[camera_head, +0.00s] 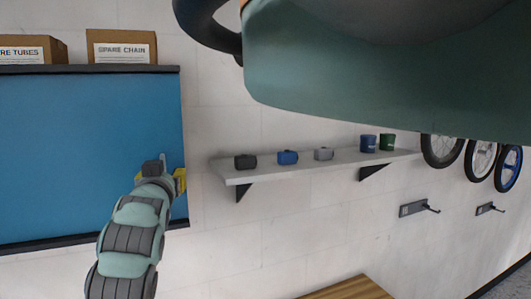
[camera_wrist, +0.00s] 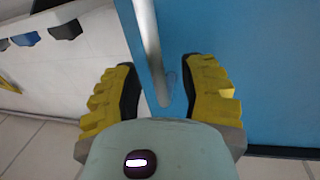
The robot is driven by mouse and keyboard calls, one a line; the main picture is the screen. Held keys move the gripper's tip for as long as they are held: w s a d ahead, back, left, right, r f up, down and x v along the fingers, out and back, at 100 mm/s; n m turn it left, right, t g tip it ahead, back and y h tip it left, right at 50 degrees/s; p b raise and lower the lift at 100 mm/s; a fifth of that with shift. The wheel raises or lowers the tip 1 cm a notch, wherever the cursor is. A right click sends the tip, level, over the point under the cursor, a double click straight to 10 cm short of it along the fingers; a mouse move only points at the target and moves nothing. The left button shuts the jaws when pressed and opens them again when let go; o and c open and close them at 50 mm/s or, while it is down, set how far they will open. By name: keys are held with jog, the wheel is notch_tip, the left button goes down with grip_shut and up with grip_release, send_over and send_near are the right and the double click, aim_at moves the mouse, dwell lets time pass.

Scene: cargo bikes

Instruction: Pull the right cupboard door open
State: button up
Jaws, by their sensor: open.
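The blue cupboard front (camera_head: 80,150) fills the left of the head view, with a dark frame above and below. No seam between doors shows there. The right door's blue face (camera_wrist: 250,60) also shows in the wrist view and looks shut. A grey metal bar handle (camera_wrist: 150,50) runs down into the space between my fingers. My gripper (camera_wrist: 165,95) is open, with one yellow finger on each side of the handle and a visible gap to both.
Two cardboard boxes, spare tubes (camera_head: 30,50) and spare chain (camera_head: 122,47), stand on top of the cupboard. A wall shelf (camera_head: 300,165) with several small items is to the right. A wooden top (camera_head: 345,289) shows at the bottom. Bike wheels (camera_head: 442,150) hang far right.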

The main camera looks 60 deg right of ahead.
jog(key=shift+d, duration=0.15)
jog(key=shift+c, duration=0.2)
grip_shut()
jog(key=shift+w, duration=0.1)
dwell(0.3)
